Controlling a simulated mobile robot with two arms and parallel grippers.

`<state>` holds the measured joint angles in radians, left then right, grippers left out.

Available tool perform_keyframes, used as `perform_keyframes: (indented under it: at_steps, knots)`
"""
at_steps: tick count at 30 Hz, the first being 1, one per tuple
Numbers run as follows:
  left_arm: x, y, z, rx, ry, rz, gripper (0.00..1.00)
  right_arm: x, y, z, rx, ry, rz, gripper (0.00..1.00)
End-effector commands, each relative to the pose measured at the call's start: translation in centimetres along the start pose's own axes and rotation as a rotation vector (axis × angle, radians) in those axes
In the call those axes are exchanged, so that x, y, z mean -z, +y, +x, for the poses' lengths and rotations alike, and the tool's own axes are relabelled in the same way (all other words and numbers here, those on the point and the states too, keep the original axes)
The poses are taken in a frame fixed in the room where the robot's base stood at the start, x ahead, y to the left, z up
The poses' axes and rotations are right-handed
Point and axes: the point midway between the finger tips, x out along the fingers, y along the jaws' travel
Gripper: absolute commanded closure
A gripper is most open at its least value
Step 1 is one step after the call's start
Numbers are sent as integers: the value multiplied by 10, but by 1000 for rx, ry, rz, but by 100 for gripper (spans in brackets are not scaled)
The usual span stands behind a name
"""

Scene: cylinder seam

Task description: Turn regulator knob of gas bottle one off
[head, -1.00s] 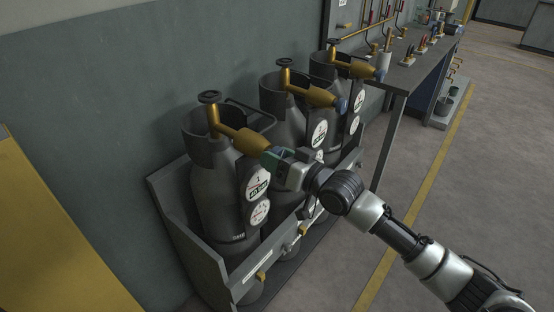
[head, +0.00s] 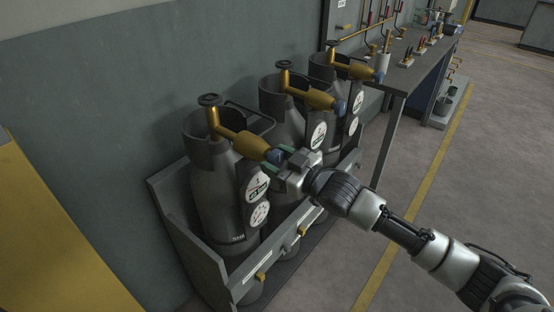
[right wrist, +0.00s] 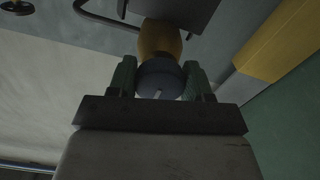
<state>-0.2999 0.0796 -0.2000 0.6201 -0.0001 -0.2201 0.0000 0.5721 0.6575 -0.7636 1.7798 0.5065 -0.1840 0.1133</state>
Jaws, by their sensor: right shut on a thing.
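Gas bottle one (head: 216,196) is the nearest of the grey bottles in the rack and carries a round label with a 1. A brass regulator (head: 243,143) sticks out from its top toward my right arm. The regulator's blue-grey knob (head: 275,156) is at the brass end. My right gripper (head: 280,160) is at this knob. In the right wrist view the knob (right wrist: 160,80) sits between the two green fingers (right wrist: 160,82), with a pale line on its face. The fingers are shut on it. My left gripper is not in view.
Two more bottles (head: 285,128) with brass regulators stand behind in the same rack (head: 204,253). A workbench (head: 402,75) with tools is at the back right. A yellow panel (head: 50,245) is at the left. The floor at right is clear.

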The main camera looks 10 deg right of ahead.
Motion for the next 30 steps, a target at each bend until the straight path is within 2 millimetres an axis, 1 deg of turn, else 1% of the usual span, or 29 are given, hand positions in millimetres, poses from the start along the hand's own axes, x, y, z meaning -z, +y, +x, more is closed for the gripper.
perform_keyframes:
  at_steps: [1,12,13,17,18,26,29,30]
  knots:
    - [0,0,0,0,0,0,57,-4,-1,0,2,-8,-5,74]
    - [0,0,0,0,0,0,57,-4,-1,0,2,-9,-8,74]
    - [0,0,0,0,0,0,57,-4,-1,0,2,-9,-8,47]
    - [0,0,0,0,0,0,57,-3,-1,0,1,-7,-7,27]
    - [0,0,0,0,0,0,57,-3,-1,0,1,-6,-7,25]
    - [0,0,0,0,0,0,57,-1,0,-1,0,-3,-7,25]
    - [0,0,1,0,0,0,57,-3,0,-8,0,-4,-6,25]
    - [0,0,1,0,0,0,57,-3,0,-14,0,-4,-7,25]
